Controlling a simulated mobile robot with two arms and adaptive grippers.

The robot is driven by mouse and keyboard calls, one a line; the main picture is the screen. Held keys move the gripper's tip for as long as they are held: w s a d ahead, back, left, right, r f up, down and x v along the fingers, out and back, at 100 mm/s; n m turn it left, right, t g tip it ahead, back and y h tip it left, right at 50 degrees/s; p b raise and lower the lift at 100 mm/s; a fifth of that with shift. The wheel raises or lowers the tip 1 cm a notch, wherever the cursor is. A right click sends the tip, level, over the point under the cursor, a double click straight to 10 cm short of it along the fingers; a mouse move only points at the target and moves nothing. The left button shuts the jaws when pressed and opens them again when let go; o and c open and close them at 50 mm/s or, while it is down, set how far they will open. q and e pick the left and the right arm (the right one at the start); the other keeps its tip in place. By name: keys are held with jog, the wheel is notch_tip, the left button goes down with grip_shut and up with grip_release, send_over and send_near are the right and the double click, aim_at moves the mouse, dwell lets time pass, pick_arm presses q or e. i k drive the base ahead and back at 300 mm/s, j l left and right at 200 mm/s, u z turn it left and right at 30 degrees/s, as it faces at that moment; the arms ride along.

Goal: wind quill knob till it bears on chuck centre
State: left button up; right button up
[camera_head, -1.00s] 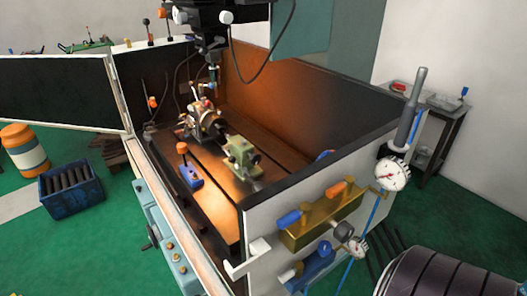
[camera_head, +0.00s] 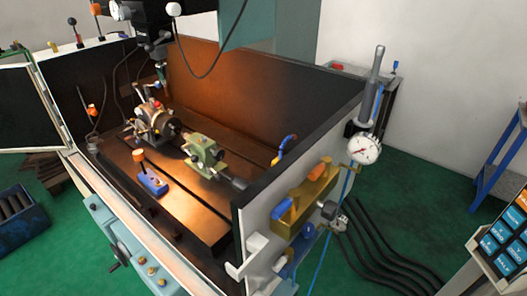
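The indexing head with its chuck (camera_head: 154,121) sits on the brown machine table, left of centre. A green tailstock (camera_head: 203,153) stands to its right on the same table. A dark round part (camera_head: 233,182), which looks like the quill knob, sticks out of the tailstock's right side. The gap between the tailstock's centre and the chuck is too small in view to tell whether they touch. Neither of my grippers is in view.
A blue block with an orange-topped lever (camera_head: 149,178) stands on the table in front. A grey enclosure wall (camera_head: 290,212) with a gold block (camera_head: 306,197) and a dial gauge (camera_head: 364,150) borders the right side. A button panel (camera_head: 506,250) is at lower right.

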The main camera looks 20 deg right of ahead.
aim_at(218, 155)
jog(key=j+z, duration=1.35)
jog(key=k+j+z, duration=0.1)
jog(key=j+z, duration=0.5)
jog(key=z, duration=0.2)
jog(key=j+z, duration=0.25)
jog(key=z, duration=0.2)
jog(key=j+u, duration=0.35)
jog(key=i+u, duration=0.15)
jog(key=u, duration=1.35)
jog(key=i+u, duration=0.1)
jog(key=u, duration=0.35)
jog(key=i+u, duration=0.1)
jog(key=u, duration=0.4)
